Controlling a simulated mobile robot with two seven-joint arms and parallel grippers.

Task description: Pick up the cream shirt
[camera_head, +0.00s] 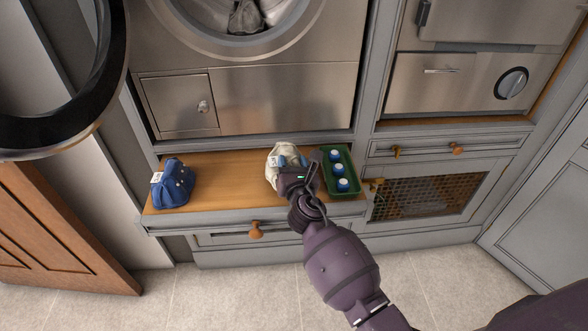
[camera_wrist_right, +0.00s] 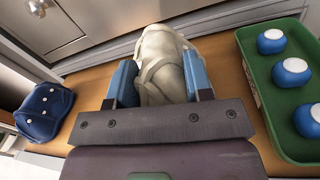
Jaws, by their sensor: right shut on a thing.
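The cream shirt (camera_head: 283,152) is a crumpled bundle on the wooden bench, in front of the washing machine. In the right wrist view the shirt (camera_wrist_right: 165,62) stands between the two blue fingers. My right gripper (camera_head: 291,169) reaches in from the front right and is shut on the shirt. In the right wrist view the right gripper (camera_wrist_right: 160,84) has one finger on each side of the cloth. The gripper hides the lower part of the shirt. I cannot tell if the shirt is clear of the bench. My left gripper is not in view.
A green tray (camera_head: 327,158) with blue-and-white bottles stands close to the right of the shirt. A blue cloth item (camera_head: 172,186) lies at the bench's left end. The bench (camera_head: 225,178) is bare between. The open washer door (camera_head: 112,70) hangs at upper left.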

